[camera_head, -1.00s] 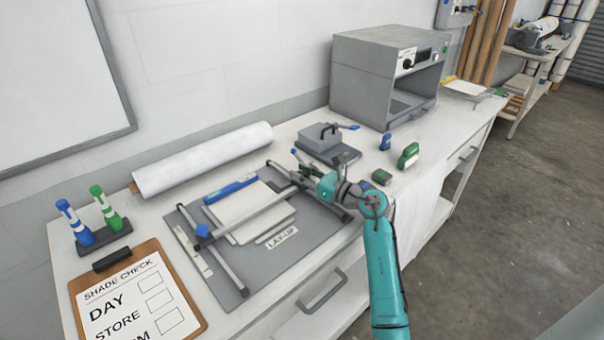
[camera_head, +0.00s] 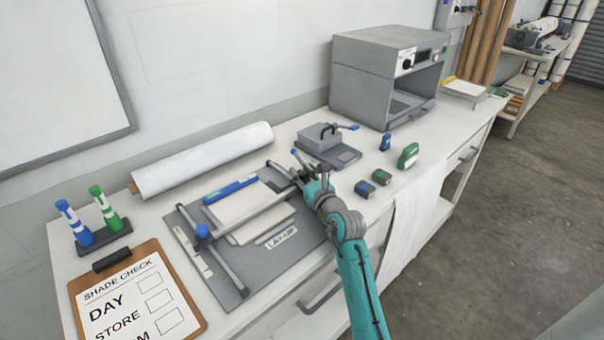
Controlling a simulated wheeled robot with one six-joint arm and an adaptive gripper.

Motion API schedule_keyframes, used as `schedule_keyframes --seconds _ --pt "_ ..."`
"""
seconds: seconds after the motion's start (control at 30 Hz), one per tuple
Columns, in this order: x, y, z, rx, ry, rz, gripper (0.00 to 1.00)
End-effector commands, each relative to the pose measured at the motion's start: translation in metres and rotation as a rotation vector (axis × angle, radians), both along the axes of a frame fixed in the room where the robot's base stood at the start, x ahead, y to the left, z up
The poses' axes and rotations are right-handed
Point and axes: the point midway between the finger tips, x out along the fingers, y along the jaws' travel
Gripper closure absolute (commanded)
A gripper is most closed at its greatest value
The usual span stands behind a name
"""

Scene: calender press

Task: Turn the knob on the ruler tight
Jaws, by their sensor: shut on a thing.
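The ruler (camera_head: 250,214) is a grey bar lying across the lay-up board (camera_head: 268,259), over white sheets, between two side rails. A blue knob (camera_head: 202,231) stands at its left end. My gripper (camera_head: 302,172) is at the ruler's right end, low over the right rail. It is shut on the knob there, which the fingers and wrist hide almost wholly. I cannot tell how far that knob is turned.
A grey block with a blue lever (camera_head: 325,138) stands just behind my gripper. Small blue and green tools (camera_head: 381,177) lie to the right. A white roll (camera_head: 203,160) lies along the wall. A light booth (camera_head: 388,75) stands at the back right.

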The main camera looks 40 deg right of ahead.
Motion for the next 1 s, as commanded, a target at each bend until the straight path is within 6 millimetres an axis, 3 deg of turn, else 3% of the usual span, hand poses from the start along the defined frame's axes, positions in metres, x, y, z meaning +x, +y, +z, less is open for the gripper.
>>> schedule_keyframes --seconds 0.77,0.8,0.87,1.0 --pt "-0.0002 -0.0006 -0.0002 0.000 0.001 -0.057 1.00" --pt "-0.0002 -0.0006 -0.0002 0.000 0.001 -0.057 0.57" --pt "-0.0002 -0.0006 -0.0002 0.000 0.001 -0.057 0.42" --pt "-0.0001 -0.0005 -0.0002 0.000 0.001 -0.056 0.40"
